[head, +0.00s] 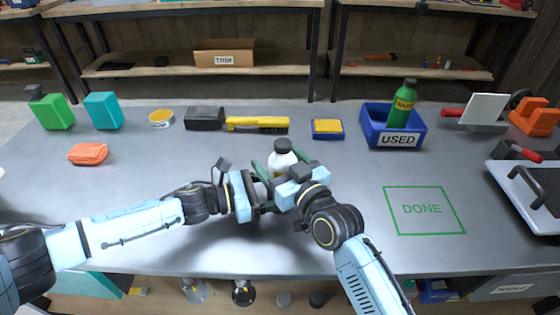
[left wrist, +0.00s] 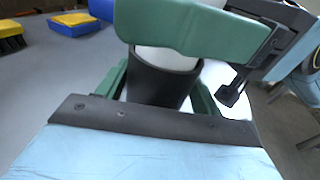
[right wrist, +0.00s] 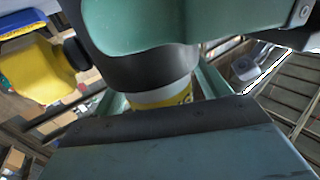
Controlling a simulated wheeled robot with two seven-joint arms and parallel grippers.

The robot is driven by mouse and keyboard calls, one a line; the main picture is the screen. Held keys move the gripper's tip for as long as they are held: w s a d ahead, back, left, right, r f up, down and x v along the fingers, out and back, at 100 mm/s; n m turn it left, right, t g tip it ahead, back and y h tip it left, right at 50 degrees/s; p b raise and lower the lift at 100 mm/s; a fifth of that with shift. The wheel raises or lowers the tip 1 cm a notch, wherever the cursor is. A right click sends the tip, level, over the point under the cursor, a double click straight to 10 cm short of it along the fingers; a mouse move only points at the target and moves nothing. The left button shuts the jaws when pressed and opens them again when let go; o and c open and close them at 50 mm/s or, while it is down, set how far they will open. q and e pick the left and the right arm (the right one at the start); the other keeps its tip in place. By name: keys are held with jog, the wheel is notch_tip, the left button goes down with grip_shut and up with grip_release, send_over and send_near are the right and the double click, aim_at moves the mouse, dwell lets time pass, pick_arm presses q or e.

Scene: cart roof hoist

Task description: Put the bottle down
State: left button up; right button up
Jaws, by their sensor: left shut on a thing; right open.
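The white bottle (head: 281,162) with a dark cap is near the middle of the bench, upright in the head view. My left gripper (head: 268,188) is shut on it from the left. My right gripper (head: 284,176) is open, its green fingers around the bottle from the right. A dark section of the bottle (left wrist: 160,80) shows between the fingers in the left wrist view. In the right wrist view the bottle's white and yellow part (right wrist: 165,95) shows beside the dark section. The grippers hide the bottle's lower part in the head view, so its height above the bench is unclear.
A green-outlined DONE square (head: 425,210) is empty on the grey bench at right. A blue USED bin (head: 397,138) holds a green bottle (head: 402,104). A yellow brush (head: 257,124) and a blue-yellow sponge (head: 327,129) lie behind the grippers. A tray (head: 525,190) stands at far right.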

jog(key=shift+r, duration=0.2)
jog(key=v, duration=1.2)
jog(key=shift+f, duration=0.1)
